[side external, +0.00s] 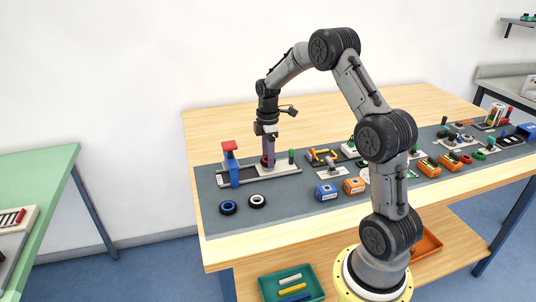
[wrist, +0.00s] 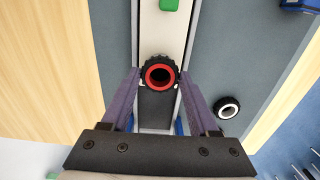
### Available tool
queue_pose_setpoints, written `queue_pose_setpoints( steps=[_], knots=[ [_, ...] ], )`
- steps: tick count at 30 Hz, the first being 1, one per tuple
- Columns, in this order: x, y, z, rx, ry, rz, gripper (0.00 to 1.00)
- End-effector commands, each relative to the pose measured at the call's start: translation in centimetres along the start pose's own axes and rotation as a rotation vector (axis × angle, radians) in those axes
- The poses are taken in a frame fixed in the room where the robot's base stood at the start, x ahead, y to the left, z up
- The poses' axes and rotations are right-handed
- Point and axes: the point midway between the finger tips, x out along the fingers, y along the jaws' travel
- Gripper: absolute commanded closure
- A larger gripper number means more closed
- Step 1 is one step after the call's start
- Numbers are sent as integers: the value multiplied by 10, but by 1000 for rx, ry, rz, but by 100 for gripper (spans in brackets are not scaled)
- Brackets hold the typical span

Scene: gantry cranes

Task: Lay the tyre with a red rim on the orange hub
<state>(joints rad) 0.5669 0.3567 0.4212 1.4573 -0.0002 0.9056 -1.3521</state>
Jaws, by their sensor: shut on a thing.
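The black tyre with a red rim (wrist: 160,75) is between my fingertips in the wrist view, above a pale track with a dark strip. In the side external view its red rim shows low between the fingers and is partly hidden. My gripper (side external: 268,163) points down, shut on this tyre, close over the track at the bench's left. An orange block (side external: 353,185) stands to the right near the bench's front. I cannot tell whether it is the orange hub; no hub shows clearly.
A blue post with a red top (side external: 230,165) stands just left of my gripper. A green peg (side external: 291,156) is on its right. A blue-rimmed tyre (side external: 228,207) and a white-rimmed tyre (side external: 257,201) lie in front. A blue block (side external: 327,191) stands beside the orange one.

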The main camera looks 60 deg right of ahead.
Motion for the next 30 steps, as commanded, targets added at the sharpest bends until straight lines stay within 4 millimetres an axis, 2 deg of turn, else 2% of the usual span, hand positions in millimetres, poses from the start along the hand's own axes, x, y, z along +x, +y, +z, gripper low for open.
queue_pose_setpoints(
  steps=[20, 21, 26, 30],
  knots=[
    [6, 0, 0, 0, 0, -1, 88],
    [6, 0, 0, 0, 0, -1, 32],
    [6, 0, 0, 0, 0, -1, 4],
    [6, 0, 0, 0, 0, -1, 4]
  ],
)
